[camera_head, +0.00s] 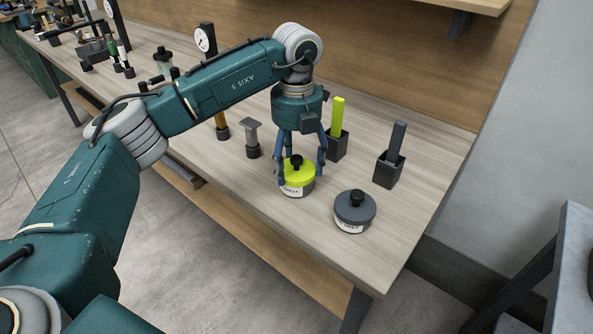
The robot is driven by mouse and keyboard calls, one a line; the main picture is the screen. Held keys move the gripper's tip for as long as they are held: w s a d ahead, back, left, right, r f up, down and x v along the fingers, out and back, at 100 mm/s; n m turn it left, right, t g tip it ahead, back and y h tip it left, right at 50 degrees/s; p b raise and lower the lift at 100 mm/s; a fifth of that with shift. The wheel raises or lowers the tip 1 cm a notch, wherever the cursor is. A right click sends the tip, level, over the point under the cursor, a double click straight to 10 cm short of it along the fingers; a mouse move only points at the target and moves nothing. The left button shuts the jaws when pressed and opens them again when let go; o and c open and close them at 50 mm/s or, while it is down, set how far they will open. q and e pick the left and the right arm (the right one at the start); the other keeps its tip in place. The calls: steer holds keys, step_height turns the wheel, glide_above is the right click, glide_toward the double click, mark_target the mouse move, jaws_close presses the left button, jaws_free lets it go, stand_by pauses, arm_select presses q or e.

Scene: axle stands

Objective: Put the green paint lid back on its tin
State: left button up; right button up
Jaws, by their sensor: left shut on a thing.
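The yellow-green paint lid (299,178) with a black knob is at the top of a grey tin (300,191) with a white label, near the bench's front edge. The lid looks level and lined up over the tin; I cannot tell if a small gap is left between them. My left gripper (300,176) points straight down with its blue fingers on either side of the lid, shut on it. Part of the lid's left edge and the tin's left side is hidden by a finger. My right gripper is not in view.
A grey-lidded tin (355,212) stands to the right on the wooden bench (420,205). Black holders with a green block (338,120) and a dark grey block (397,140) stand behind. A grey T-shaped piece (252,140) is at the left. The right bench end is clear.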

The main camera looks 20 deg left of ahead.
arm_select(q)
steer(key=shift+f, duration=0.45)
steer(key=o, duration=1.4)
steer(key=shift+c, duration=0.2)
steer(key=shift+r, duration=0.1)
step_height(320, 180, up, 12)
steer(key=shift+f, duration=0.1)
